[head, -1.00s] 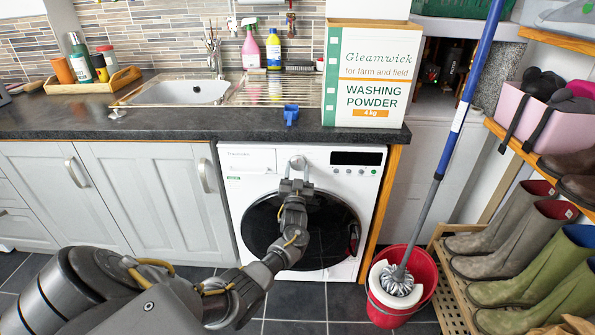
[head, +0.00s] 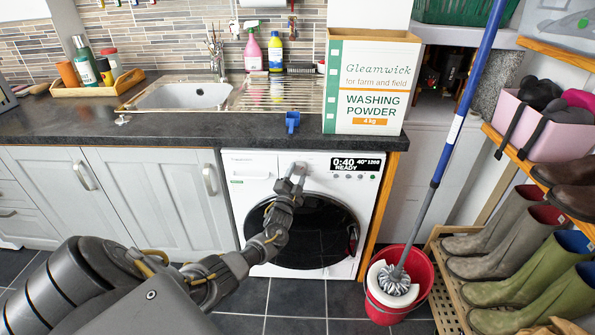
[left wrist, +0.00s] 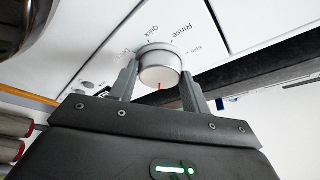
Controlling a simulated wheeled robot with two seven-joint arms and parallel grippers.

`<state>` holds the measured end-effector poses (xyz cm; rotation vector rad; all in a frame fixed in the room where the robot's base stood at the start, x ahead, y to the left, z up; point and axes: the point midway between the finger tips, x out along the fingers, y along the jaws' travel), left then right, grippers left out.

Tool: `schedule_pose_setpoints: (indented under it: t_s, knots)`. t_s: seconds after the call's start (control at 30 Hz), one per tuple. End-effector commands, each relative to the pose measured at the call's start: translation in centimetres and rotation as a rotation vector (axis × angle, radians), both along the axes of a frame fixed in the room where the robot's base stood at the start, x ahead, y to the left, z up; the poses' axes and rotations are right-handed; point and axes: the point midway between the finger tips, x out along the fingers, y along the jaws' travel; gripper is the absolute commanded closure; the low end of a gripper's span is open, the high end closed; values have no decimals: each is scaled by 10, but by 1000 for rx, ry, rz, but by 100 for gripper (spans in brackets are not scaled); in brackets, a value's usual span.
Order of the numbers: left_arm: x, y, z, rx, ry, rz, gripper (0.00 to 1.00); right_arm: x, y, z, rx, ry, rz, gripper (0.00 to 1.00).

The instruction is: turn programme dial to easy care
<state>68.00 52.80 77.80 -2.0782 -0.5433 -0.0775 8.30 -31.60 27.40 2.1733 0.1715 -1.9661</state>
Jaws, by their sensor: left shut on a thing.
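The white washing machine (head: 240,228) stands under the dark worktop. Its programme dial (head: 299,168) is at the top middle of the front panel. My left gripper (head: 294,178) is at the dial, shut on it. In the left wrist view the dial (left wrist: 160,68) sits between the two fingers of my left gripper (left wrist: 163,84), with a small red mark on its rim. The words Rinse and Quick are readable beside it; other labels are cut off or too small. The machine's display (head: 355,164) is lit and reads 0:40, 1200, READY. My right gripper is not in view.
A red bucket (head: 425,280) with a mop is right of the machine. Wellies (head: 520,275) stand on a rack farther right. Bare floor lies before the machine.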

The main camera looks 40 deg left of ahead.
Motion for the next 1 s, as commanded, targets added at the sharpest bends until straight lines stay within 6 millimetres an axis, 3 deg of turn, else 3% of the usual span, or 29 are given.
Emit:
schedule_pose_setpoints:
  t_s: [0.5,1.0]
  knots:
    - [-2,3,8,362,276,0,76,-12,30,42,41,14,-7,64]
    - [-2,2,7,524,399,0,76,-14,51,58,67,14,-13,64]
